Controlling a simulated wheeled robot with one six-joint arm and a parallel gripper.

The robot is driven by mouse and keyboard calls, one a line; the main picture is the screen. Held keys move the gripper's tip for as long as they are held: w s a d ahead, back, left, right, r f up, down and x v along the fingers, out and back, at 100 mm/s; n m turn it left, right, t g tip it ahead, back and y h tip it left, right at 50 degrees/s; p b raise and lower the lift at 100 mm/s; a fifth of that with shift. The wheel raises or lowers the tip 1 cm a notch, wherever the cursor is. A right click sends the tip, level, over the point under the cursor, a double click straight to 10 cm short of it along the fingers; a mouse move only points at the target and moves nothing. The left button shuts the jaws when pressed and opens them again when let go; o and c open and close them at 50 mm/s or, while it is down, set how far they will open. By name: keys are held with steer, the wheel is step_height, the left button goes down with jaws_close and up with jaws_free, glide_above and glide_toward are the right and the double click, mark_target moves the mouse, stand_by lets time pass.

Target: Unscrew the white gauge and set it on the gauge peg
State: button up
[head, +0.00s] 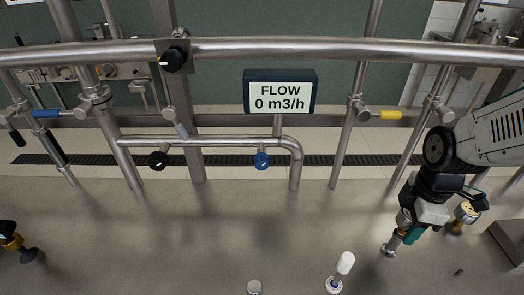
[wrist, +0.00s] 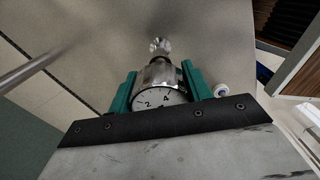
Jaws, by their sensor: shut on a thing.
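My gripper (head: 408,232) is at the right in the head view, pointing down, with green fingers. In the wrist view the fingers (wrist: 160,90) are shut on the sides of a metal gauge (wrist: 159,74) with a white dial (wrist: 156,100) marked 2 and 4. In the head view, the gauge's metal body (head: 403,220) is partly hidden by the gripper. A metal fitting (head: 389,250) stands below it and also shows beyond the gauge in the wrist view (wrist: 159,45). I cannot tell whether gauge and fitting are joined. I cannot tell which post is the gauge peg.
A gold-coloured gauge-like part (head: 466,212) stands close right of my gripper. A white-topped post (head: 345,263) stands front centre-right, and a short metal stub (head: 254,287) at the front edge. Pipes and a FLOW display (head: 280,91) cross behind. The middle metal surface is clear.

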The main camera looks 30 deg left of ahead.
stand_by(0.3)
steer(key=n, duration=0.3)
steer(key=shift+c, duration=0.7)
steer(key=o, duration=1.6)
steer(key=shift+r, duration=0.1)
steer(key=shift+r, duration=1.65)
